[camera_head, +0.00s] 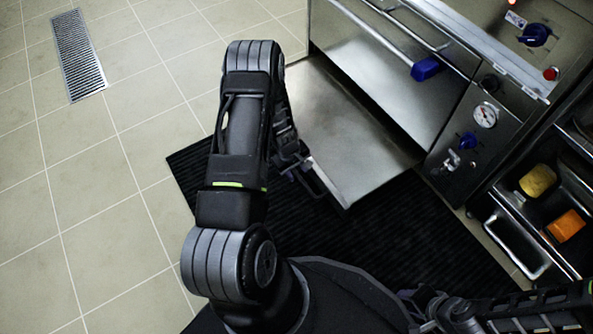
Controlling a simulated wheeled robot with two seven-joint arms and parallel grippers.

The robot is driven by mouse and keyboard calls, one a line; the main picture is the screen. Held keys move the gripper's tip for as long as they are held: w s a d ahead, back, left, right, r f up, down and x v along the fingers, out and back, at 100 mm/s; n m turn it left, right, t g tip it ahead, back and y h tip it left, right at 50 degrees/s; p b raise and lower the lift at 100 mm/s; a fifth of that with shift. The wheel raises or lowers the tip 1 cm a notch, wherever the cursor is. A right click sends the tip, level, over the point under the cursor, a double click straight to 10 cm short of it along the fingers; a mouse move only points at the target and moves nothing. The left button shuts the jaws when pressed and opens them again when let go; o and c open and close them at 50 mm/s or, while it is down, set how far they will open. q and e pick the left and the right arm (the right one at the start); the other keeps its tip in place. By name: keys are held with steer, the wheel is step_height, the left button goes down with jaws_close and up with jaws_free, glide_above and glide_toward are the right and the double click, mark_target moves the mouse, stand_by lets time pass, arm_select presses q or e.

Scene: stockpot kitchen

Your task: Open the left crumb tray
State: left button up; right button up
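The left crumb tray (352,140) is a flat steel panel low on the appliance. It sticks out from under the steel front and over the black floor mat. My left arm reaches down to its front left corner. My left gripper (302,170) is at that front edge, beside a dark bar-like handle (318,186). The arm partly hides the gripper, and its fingers are too small and dark to read. Part of my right arm shows at the bottom right, with what looks like its gripper (428,308) low in the picture, away from the tray; its fingers are unclear.
The steel appliance (400,75) has a long bar handle, a blue grip (426,68), a gauge (485,115) and knobs. A shelf unit (515,245) with yellow and orange items stands at right. Tiled floor (110,190) at left is open, with a drain grate (78,55).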

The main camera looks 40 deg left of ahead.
arm_select(q)
step_height(320, 180, up, 8)
steer(key=s+p, duration=0.1)
steer(key=p, duration=0.2)
steer(key=shift+s+a+f, duration=0.2)
stand_by(0.5)
